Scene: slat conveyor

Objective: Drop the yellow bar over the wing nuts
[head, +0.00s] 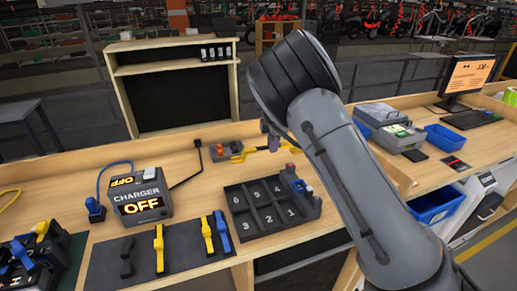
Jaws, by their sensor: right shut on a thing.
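The yellow bar (250,152) is at the back of the wooden bench, right of a small grey device with a red part (221,150). My right gripper (271,143) is at the bar, shut on it. Its fingers are small and partly hidden by my own arm, which crosses the right middle of the view. The bar runs roughly left to right, and I cannot tell whether it touches the bench or the device. I cannot make out the wing nuts clearly at this size. My left gripper is not in view.
A dark tray with numbered compartments (235,198) stands in front of the bar. A charger reading OFF (140,197) is left of it. A dark mat (185,247) holds yellow, blue and black tools. Blue bins (445,138) and a monitor (468,75) are at right.

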